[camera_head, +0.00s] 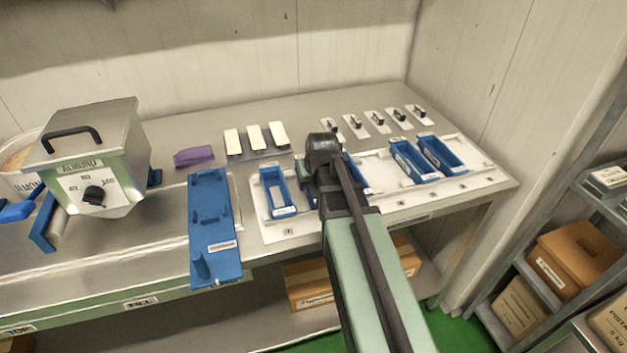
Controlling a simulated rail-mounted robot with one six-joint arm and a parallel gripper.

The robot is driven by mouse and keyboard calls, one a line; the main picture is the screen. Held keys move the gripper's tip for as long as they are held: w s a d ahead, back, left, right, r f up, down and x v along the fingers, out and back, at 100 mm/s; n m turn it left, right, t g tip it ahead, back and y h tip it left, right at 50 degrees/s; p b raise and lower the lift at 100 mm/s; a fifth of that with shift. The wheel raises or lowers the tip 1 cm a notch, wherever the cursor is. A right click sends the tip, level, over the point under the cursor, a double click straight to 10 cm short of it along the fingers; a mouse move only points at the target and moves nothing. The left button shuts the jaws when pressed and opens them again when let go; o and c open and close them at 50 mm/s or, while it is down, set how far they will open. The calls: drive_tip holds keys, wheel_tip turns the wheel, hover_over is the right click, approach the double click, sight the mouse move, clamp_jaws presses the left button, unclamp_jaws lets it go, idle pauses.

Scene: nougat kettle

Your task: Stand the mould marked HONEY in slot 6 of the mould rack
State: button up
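Several blue open-topped trough moulds lie on white boards along the table: one at the left (275,188), one mostly hidden behind my arm (355,172), and two at the right (412,161) and (441,153). They carry small white labels too small to read, so I cannot tell which is HONEY. My gripper (325,168) is over the middle of the boards, beside the partly hidden mould. My arm covers its fingers, so its opening and any contact are hidden. I cannot pick out the mould rack or slot 6 with certainty.
A metal kettle (125,150) marked ALMOND stands at the left. A long blue fixture (213,232) overhangs the front edge. Shelving with boxes (575,258) stands right.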

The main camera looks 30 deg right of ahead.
drive_tip(key=shift+f, duration=0.25)
idle(0.5)
drive_tip(key=o, duration=1.3)
drive_tip(key=shift+r, duration=0.1)
wheel_tip(320, 180, up, 8)
drive_tip(key=p, duration=0.7)
drive_tip(key=shift+p, duration=0.35)
